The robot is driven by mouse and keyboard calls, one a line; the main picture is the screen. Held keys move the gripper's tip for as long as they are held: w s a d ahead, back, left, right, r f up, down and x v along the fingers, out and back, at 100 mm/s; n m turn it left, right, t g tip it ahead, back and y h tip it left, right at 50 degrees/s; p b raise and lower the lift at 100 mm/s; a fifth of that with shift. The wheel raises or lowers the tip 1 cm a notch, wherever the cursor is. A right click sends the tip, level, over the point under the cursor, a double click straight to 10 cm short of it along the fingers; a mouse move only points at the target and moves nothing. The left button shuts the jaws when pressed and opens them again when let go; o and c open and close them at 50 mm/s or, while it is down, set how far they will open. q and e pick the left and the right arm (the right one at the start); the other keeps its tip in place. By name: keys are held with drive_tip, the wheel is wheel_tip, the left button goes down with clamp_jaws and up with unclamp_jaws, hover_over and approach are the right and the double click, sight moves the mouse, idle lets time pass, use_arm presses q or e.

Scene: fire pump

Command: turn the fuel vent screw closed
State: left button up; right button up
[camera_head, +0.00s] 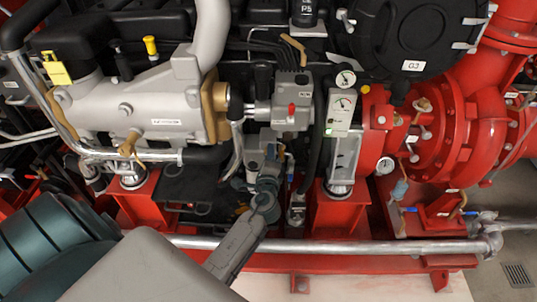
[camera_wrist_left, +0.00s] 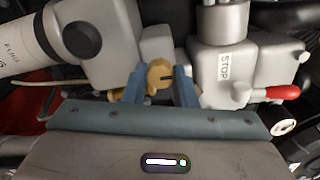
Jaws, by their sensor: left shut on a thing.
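The fuel vent screw, a brass slotted head (camera_wrist_left: 160,75), sits between the two blue fingertips of my left gripper (camera_wrist_left: 160,88) in the left wrist view. The fingers are shut on it from both sides, and its dark slot faces right. In the head view my left gripper (camera_head: 268,183) reaches in from below toward the grey parts at the engine's middle. The screw cannot be made out there, hidden by the gripper and the fittings. My right gripper does not show in either view.
A grey block marked STOP (camera_wrist_left: 222,68) with a red-tipped lever (camera_wrist_left: 283,92) stands just right of the fingers. A white fuel filter (camera_wrist_left: 25,38) is at the left. In the head view, a gauge panel (camera_head: 341,112) and red pump casing (camera_head: 440,130) stand to the right.

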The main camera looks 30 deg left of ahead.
use_arm(q)
drive_tip(key=shift+f, duration=0.1)
drive_tip(key=o, duration=1)
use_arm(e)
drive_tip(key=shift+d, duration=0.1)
use_arm(q)
drive_tip(key=shift+s, duration=0.1)
drive_tip(key=b+v, duration=0.3)
drive_tip(key=v, duration=0.7)
drive_tip(key=shift+s+d, duration=0.2)
drive_tip(key=shift+s, duration=0.1)
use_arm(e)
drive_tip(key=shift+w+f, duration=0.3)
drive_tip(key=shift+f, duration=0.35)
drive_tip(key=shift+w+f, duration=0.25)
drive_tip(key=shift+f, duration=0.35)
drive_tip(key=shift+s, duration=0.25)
